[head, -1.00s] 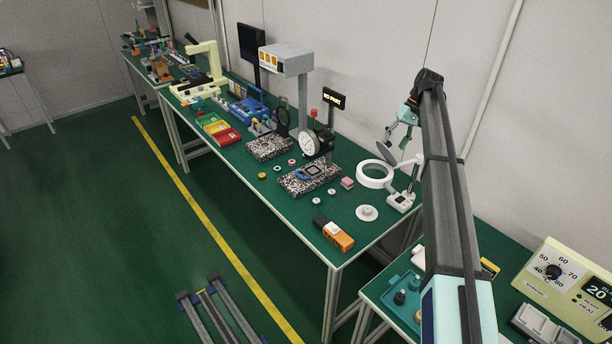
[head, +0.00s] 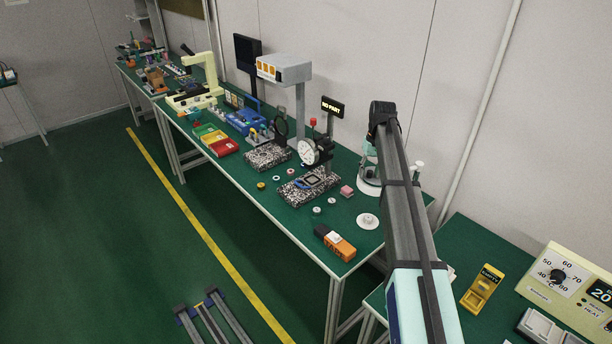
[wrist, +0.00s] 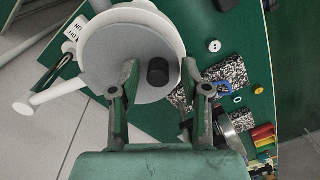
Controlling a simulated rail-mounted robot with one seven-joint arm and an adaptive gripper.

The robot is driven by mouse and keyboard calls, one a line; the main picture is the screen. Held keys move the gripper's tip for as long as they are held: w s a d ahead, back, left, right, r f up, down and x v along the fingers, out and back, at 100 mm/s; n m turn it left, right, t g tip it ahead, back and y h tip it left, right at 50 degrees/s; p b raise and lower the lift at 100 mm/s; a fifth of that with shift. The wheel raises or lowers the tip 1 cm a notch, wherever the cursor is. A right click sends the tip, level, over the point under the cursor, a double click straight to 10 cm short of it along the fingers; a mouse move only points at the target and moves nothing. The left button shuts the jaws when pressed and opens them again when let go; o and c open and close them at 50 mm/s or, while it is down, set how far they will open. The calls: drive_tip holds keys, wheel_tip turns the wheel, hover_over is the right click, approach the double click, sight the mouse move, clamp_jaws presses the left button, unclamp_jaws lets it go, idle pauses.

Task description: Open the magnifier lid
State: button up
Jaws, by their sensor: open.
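The magnifier (head: 367,187) stands near the back right of the long green bench, mostly hidden behind my arm in the head view. In the wrist view its white ring (wrist: 176,30) shows behind a pale grey round lid (wrist: 105,62) with a dark round knob (wrist: 157,71). I cannot tell the lid's exact angle. My gripper (wrist: 158,74) is open, its two fingertips on either side of the knob. I see no clear contact.
A dial gauge (head: 309,152) on a speckled plate stands left of the magnifier. A white disc (head: 367,221) and an orange-and-black box (head: 336,242) lie near the bench's right end. A heater panel (head: 572,280) and a yellow holder (head: 482,288) are on the right bench.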

wheel_tip(320, 180, up, 17)
drive_tip(key=d+b, duration=0.1)
drive_tip(key=b, duration=0.4)
drive_tip(key=w+a+f+t+h+b, duration=0.1)
drive_tip(key=w+a+f+t+b, duration=0.2)
drive_tip(key=a+f, duration=0.7)
drive_tip(key=w+a+f+n+t+h+b, duration=0.1)
drive_tip(key=a+f+b, duration=0.4)
drive_tip(key=a+f, duration=0.5)
drive_tip(key=shift+w+a+f+t+h, duration=0.3)
drive_tip(key=shift+w+f+t+h, duration=0.75)
drive_tip(key=shift+f, duration=2.25)
drive_tip(key=shift+w+t+y, duration=0.25)
drive_tip(key=shift+w+y, duration=0.05)
drive_tip(key=shift+y, duration=0.05)
